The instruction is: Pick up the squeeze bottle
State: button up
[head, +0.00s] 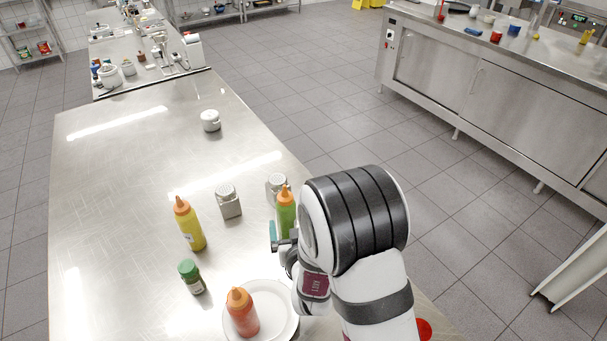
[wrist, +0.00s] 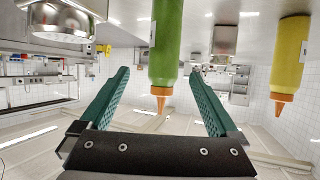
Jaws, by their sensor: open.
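The green squeeze bottle (head: 286,217) is right by my gripper (head: 281,238). The yellow squeeze bottle (head: 190,228) stands to the left, and the red squeeze bottle (head: 243,318) is on a white plate (head: 280,298) at the front. The wrist view is upside down. There my open gripper (wrist: 160,98) has its teal fingers to either side of the green bottle (wrist: 166,45), which shows between them. I cannot tell whether they touch it. The yellow bottle (wrist: 290,55) is off to the right there.
Two metal shakers (head: 229,202) (head: 277,184) stand behind the bottles, one close to the green bottle. A small green-capped jar (head: 190,277) stands left of the plate. The table's left part (head: 110,200) is clear.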

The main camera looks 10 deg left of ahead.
aim_at(288, 216)
jog(key=x, duration=0.7)
jog(key=shift+w+a+f, duration=0.1)
jog(key=shift+w+a, duration=0.1)
jog(key=shift+a, duration=0.25)
grip_shut()
